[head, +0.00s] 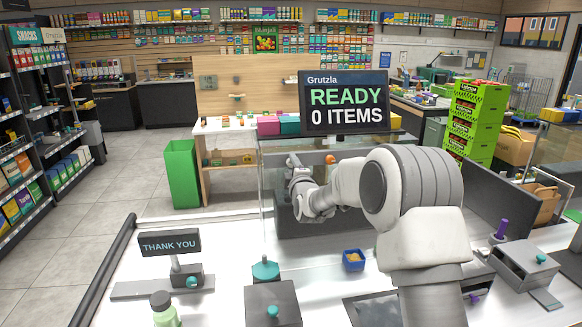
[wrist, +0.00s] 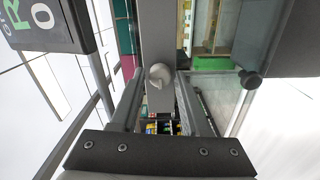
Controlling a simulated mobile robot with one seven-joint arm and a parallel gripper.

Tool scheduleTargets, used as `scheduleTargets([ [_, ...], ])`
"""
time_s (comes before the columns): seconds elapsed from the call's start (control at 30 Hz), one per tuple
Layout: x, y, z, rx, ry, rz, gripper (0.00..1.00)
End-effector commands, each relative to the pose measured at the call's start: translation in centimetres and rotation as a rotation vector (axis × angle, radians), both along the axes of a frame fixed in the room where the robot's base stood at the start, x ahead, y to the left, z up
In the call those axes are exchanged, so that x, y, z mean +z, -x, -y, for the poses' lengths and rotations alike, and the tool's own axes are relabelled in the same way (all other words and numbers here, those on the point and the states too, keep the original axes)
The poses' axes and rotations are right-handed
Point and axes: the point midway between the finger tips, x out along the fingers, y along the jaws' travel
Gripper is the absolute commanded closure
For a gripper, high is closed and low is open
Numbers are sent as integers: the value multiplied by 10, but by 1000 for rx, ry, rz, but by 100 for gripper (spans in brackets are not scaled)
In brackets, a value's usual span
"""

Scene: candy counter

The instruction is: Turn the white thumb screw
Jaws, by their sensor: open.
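The white thumb screw (wrist: 160,75) shows in the wrist view as a small pale knob with a raised grip. It sits at the lower end of a grey bar (wrist: 158,35). My gripper (wrist: 158,100) is open, with one finger on each side of the line to the screw. The picture does not clearly show whether either finger touches it. In the head view my gripper (head: 294,163) is small and far off, behind the counter's front part and left of my arm. I cannot make out the white screw there.
A display (head: 345,103) reading "READY 0 ITEMS" stands above my arm. It also shows at the wrist view's upper left (wrist: 45,25). A dark round knob (wrist: 250,82) is right of the screw. A small blue bin (head: 353,265) and a teal-knobbed grey box (head: 272,300) stand on the counter.

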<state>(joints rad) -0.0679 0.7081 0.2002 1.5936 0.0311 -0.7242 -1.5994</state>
Motion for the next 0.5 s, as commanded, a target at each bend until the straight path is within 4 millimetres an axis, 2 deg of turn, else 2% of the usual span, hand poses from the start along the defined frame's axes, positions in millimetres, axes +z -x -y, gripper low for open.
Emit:
scheduleTargets([
  [0.1, 0, 0, 0, 0, 0, 0, 54],
  [0.33, 0, 0, 0, 0, 0, 0, 96],
  [0.5, -4, 0, 0, 0, -56, -10, 97],
])
